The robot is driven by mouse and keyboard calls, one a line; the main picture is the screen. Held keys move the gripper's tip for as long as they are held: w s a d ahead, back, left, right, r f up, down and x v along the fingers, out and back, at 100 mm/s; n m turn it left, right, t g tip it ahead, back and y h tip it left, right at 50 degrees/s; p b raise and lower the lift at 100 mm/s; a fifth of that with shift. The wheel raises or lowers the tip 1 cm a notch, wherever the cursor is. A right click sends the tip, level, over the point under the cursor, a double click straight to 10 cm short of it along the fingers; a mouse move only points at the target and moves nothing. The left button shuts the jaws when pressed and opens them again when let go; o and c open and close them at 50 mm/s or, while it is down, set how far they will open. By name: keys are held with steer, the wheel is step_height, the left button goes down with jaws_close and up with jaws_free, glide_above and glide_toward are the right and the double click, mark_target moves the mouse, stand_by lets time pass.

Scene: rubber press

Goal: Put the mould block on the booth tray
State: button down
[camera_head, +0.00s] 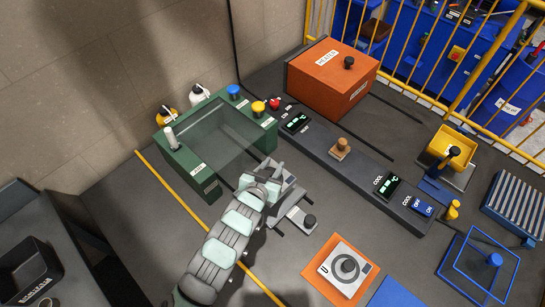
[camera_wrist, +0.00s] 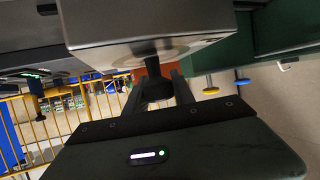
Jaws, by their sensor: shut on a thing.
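My gripper (camera_wrist: 165,92) is shut on the dark knob of a grey metal block, which I take to be the mould block (camera_wrist: 150,45); it fills the upper middle of the wrist view. In the head view my gripper (camera_head: 283,188) is at the near right corner of the green booth (camera_head: 195,165), largely hidden by my arm. The booth has a clear pane.
A control strip (camera_head: 352,165) with displays and a wooden-coloured stamp runs right of my gripper. An orange box (camera_head: 330,82) stands behind. An orange mat (camera_head: 318,250) bears a pale plate with a round knob. A yellow bin (camera_head: 455,145) and blue frame (camera_head: 480,265) are at the right.

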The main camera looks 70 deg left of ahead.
steer(key=shift+f+b, duration=0.45)
steer(key=shift+f, duration=2.45)
steer(key=c, duration=1.1)
jaws_free()
steer(key=shift+f, duration=0.1)
steer(key=shift+o, duration=0.2)
steer(key=shift+s+r, duration=0.1)
steer(key=shift+r, duration=0.1)
steer(key=p+v, duration=0.3)
steer(key=v, duration=0.8)
steer(key=shift+s+d, duration=0.25)
steer(key=shift+d, duration=0.15)
